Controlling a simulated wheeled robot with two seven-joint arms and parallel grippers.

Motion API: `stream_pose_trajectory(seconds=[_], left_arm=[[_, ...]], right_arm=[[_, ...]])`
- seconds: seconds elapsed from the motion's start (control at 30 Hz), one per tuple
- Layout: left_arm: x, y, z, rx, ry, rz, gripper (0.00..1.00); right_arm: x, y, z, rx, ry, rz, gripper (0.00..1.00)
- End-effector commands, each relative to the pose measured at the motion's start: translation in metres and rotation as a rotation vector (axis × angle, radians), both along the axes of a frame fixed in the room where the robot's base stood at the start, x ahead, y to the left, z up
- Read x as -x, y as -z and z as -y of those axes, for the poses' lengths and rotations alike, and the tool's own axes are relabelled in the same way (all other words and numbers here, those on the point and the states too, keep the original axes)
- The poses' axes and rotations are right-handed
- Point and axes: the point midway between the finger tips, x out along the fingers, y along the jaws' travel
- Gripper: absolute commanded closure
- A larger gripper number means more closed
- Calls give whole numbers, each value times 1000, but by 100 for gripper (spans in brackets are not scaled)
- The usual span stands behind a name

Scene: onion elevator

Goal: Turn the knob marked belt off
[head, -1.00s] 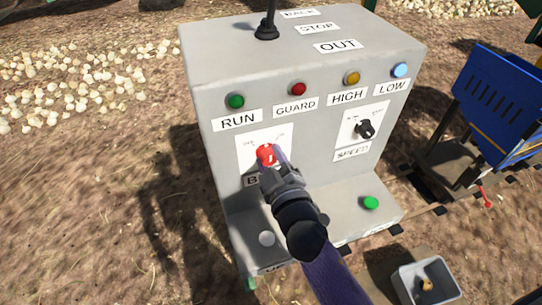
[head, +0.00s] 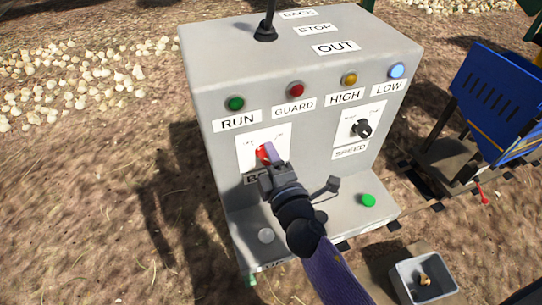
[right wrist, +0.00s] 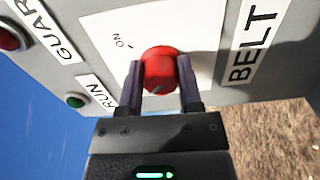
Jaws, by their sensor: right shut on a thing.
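The red belt knob (head: 263,154) sits on a white plate on the front of the grey control box, above a label that my gripper partly covers in the head view. In the right wrist view the red knob (right wrist: 159,70) shows between the two fingers, beside the BELT label (right wrist: 254,45) and an ON mark. My right gripper (head: 268,158) is shut on the knob, one finger on each side; it also shows in the right wrist view (right wrist: 159,85). The knob's pointer is hard to read in the head view. My left gripper is not in view.
The grey control box (head: 300,70) carries a black speed knob (head: 362,128), several lamps, a lever (head: 266,28) on top and a green button (head: 368,200) on its lower ledge. A grey bin (head: 424,278) and a blue hopper (head: 500,100) stand to the right.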

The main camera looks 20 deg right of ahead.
Motion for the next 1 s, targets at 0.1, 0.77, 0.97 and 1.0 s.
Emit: stream_pose_trajectory(seconds=[0.1, 0.77, 0.97, 1.0], left_arm=[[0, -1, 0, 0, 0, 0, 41], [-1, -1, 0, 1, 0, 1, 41], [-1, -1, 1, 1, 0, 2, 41], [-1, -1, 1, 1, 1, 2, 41]], right_arm=[[0, 0, 0, 31, -1, 0, 100], [0, 1, 0, 59, -1, 0, 40], [0, 0, 0, 58, -1, 1, 19], [0, 0, 0, 58, -1, 1, 19]])
